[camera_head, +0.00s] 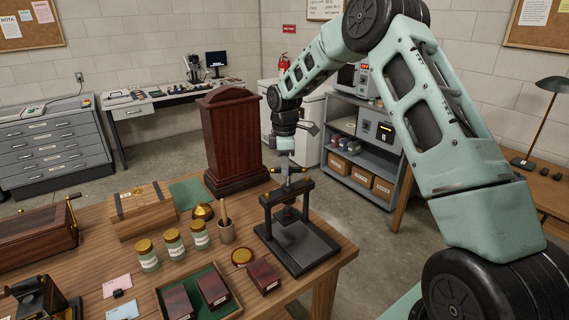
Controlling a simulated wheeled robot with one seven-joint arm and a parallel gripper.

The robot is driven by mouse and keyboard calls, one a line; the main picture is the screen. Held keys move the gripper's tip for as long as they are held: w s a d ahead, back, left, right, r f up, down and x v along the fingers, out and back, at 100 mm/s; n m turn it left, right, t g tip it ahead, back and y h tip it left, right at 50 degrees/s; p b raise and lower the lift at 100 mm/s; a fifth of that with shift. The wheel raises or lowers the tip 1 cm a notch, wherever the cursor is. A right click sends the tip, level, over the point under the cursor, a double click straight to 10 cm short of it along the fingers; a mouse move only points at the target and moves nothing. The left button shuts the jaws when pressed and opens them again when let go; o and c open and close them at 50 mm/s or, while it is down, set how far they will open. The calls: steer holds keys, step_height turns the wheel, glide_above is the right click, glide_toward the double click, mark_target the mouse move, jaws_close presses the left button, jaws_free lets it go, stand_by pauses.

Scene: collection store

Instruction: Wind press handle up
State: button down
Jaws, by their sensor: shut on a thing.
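A black press (297,244) stands at the right end of the wooden table. It has a flat base, two posts and a crossbar, with a screw through the middle and a plate held above the base. The press handle (274,171) is a small bar at the top of the screw, and a light end shows to the left. My gripper (285,172) points straight down over the press and is shut on the handle. The fingertips are small here and partly hide the handle.
A tall dark wooden case (233,140) stands close behind the press. A mortar with a pestle (226,232), several labelled jars (172,243), a dark red box (264,276) and a green tray (228,313) are to its left. The table's right edge is close.

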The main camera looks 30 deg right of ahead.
steer(key=n, duration=0.2)
steer(key=n+p, duration=0.1)
steer(key=n, duration=0.2)
steer(key=shift+s+r+n, duration=0.1)
steer(key=shift+s+n, duration=0.15)
steer(key=shift+n, duration=0.15)
steer(key=shift+p, duration=0.3)
steer(key=c, duration=1.3)
jaws_free()
steer(key=shift+o, duration=0.2)
step_height(320, 180, up, 17)
steer(key=b, duration=0.4)
steer(key=shift+r, duration=0.2)
